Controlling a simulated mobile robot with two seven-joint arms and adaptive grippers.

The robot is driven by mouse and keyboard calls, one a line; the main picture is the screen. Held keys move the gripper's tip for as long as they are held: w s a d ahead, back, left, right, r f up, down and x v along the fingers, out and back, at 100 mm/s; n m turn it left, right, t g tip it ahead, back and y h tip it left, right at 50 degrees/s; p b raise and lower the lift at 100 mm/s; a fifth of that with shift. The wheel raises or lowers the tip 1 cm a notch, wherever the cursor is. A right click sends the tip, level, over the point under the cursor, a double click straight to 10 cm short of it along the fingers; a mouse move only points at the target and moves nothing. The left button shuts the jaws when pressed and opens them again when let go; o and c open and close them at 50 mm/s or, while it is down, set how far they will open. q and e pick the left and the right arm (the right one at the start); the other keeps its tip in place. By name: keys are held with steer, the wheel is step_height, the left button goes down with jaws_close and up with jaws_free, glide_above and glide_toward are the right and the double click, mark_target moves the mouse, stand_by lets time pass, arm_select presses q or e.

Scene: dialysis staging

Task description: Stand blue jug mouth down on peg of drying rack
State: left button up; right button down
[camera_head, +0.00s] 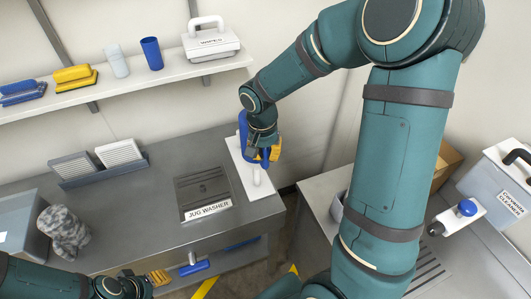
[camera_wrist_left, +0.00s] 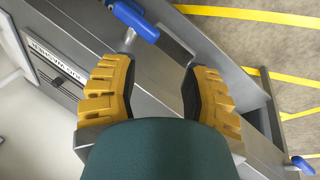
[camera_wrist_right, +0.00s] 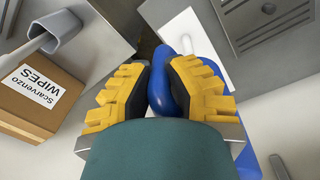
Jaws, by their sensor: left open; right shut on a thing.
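The blue jug (camera_head: 243,125) is over the white board of the drying rack (camera_head: 270,190) on the steel counter. My right gripper (camera_head: 262,152) is shut on it and hides much of it. In the right wrist view the jug (camera_wrist_right: 165,75) sits between the yellow fingers. A white peg (camera_head: 256,175) stands on the board in front of the gripper; it also shows in the right wrist view (camera_wrist_right: 188,44). I cannot tell which way the jug's mouth faces, or whether it touches the board. My left gripper (camera_wrist_left: 158,90) is open and empty near the counter's front edge.
The jug washer (camera_head: 203,190) is left of the rack. A grey rack with white panels (camera_head: 120,153) stands behind it. A blue-handled lever (camera_head: 194,267) projects from the counter front.

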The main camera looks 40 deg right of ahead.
mark_target(265, 166)
steer(key=shift+f+b, duration=1.35)
steer(key=shift+f, duration=0.15)
step_height(265, 166, down, 2)
steer(key=shift+f+b, duration=0.15)
steer(key=shift+b, duration=0.85)
arm_select(q)
step_height(265, 166, down, 14)
steer(key=s+b, duration=0.1)
steer(key=b, duration=0.8)
steer(key=shift+s+d+f+g, duration=0.25)
steer(key=shift+g, duration=0.05)
arm_select(e)
step_height(265, 166, down, 10)
steer(key=shift+f, duration=0.25)
arm_select(q)
steer(key=shift+f+b, duration=0.55)
steer(key=shift+b, duration=0.05)
arm_select(e)
steer(key=shift+f, duration=0.6)
steer(key=c, duration=1)
jaws_free()
steer(key=shift+o, duration=0.2)
